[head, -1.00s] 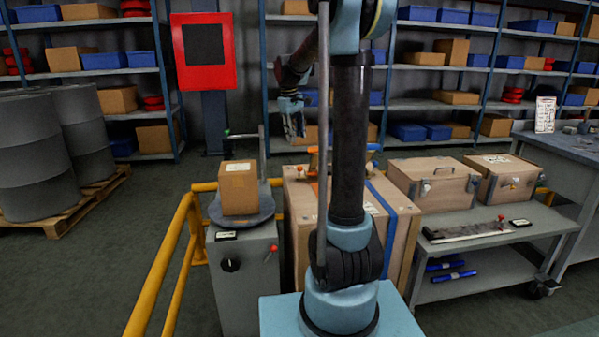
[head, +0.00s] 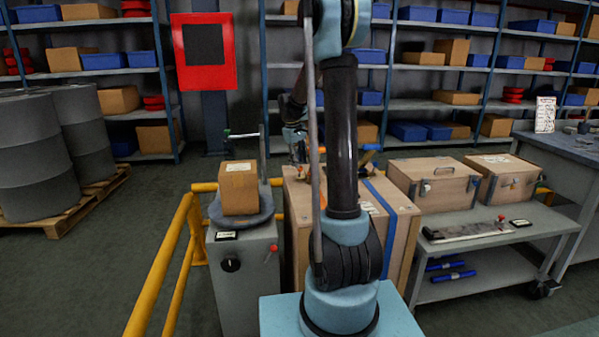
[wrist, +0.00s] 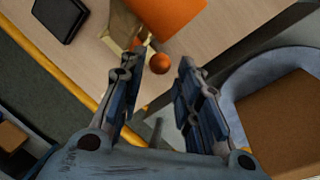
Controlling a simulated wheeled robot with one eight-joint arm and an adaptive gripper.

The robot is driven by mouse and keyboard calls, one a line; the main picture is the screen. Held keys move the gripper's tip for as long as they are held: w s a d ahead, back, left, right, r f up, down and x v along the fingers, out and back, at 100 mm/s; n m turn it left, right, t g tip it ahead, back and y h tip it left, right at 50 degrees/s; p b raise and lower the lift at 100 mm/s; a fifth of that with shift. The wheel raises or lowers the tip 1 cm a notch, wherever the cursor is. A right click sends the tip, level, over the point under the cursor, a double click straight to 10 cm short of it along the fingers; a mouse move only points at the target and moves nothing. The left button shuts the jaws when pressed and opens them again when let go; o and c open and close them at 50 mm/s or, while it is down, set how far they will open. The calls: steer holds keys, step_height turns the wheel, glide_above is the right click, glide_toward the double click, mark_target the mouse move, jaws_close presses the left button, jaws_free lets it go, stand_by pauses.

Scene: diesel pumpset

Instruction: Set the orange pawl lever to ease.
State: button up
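In the wrist view an orange ball knob (wrist: 160,63) shows just beyond and between my fingertips, beside a larger orange part (wrist: 172,12) and a brass-coloured piece (wrist: 118,38). The knob appears to be the end of the pawl lever; its shaft and setting cannot be made out. My gripper (wrist: 156,76) is open, with one finger on either side of the knob and nothing held. In the head view my gripper (head: 297,148) is low over the left top of the wooden crate (head: 397,235), and my arm hides most of the orange parts.
Left of the crate a cardboard box (head: 239,190) sits on a round grey plate on a grey cabinet (head: 243,290). A yellow rail (head: 160,275) runs beside it. At right, a cart (head: 545,222) carries two wooden cases. A blue strap (head: 398,215) crosses the crate.

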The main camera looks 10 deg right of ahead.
steer(key=shift+w+d+f, duration=0.1)
steer(key=shift+d+f, duration=0.05)
steer(key=shift+f, duration=0.65)
steer(key=shift+w+d+f, duration=0.1)
steer(key=shift+d+f, duration=0.05)
steer(key=shift+f, duration=0.7)
steer(key=shift+w+d+f, duration=0.1)
steer(key=shift+d+f, duration=0.05)
steer(key=shift+f, duration=0.65)
steer(key=shift+c, duration=0.3)
jaws_close()
